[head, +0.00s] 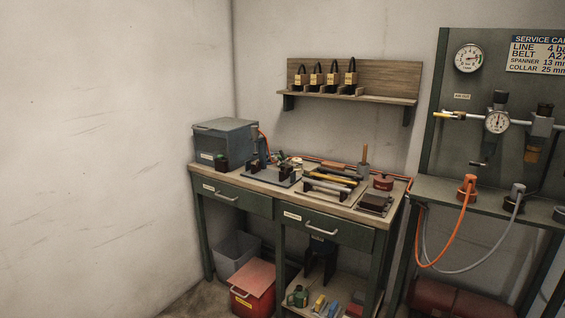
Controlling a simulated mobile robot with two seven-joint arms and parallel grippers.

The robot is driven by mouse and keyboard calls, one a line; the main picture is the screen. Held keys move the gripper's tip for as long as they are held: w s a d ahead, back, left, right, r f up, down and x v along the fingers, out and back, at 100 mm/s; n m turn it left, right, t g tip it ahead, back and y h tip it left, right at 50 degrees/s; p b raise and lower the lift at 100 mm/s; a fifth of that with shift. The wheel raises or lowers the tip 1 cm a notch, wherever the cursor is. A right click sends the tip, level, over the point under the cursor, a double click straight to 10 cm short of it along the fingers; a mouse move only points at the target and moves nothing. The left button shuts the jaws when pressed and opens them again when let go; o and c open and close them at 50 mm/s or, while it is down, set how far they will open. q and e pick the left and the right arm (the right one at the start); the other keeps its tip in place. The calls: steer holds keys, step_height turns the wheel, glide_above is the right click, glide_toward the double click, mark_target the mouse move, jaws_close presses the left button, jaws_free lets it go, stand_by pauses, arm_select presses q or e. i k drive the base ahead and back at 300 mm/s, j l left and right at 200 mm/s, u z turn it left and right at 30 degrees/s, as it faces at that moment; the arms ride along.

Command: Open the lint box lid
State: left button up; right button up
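A grey-blue box (226,142) with a flat, closed lid stands at the back left of the workbench. It has a small pale label on its front, too small to read. A red bin (252,290) with a paler red, closed lid stands on the floor below the bench. I cannot tell from the labels which of these is the lint box. Neither of my grippers is in view.
A grey open bin (236,252) stands underneath. A shelf (348,95) with several padlocks hangs above. A gauge panel (480,85) stands right.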

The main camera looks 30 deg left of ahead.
mark_target(225, 125)
steer(key=u, duration=1.55)
steer(key=i+j, duration=0.15)
steer(key=i, duration=0.3)
steer(key=i+j+z, duration=0.1)
steer(key=i, duration=0.35)
steer(key=i+j+z, duration=0.1)
steer(key=i, duration=0.35)
steer(key=i+j, duration=0.3)
steer(key=i, duration=0.15)
